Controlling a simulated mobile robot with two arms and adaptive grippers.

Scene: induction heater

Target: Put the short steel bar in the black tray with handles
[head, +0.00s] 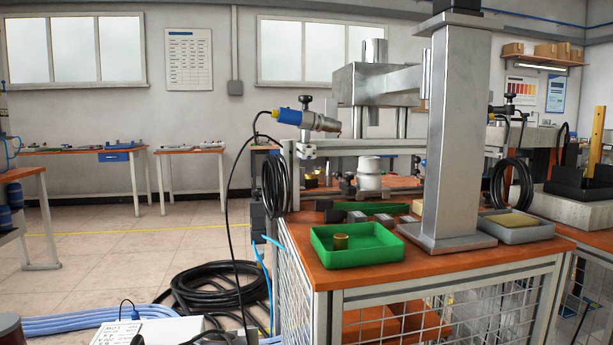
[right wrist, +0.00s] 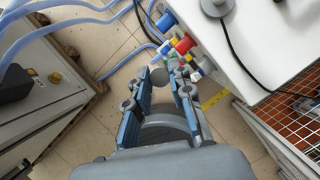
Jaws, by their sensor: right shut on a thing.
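No gripper shows in the head view, so my left gripper is out of sight. I cannot make out the short steel bar in the head view. A black, box-like thing (head: 580,189) stands at the far right on a pale block; I cannot tell whether it is the black tray with handles.
A green tray (head: 357,254) with a brass-coloured cylinder (head: 341,242) and a grey tray (head: 517,232) flank a thick metal column (head: 455,130). Hoses (head: 215,290) lie on the floor. Coloured connectors (right wrist: 185,45) on a white cabinet (right wrist: 250,45) are near my right fingertips.

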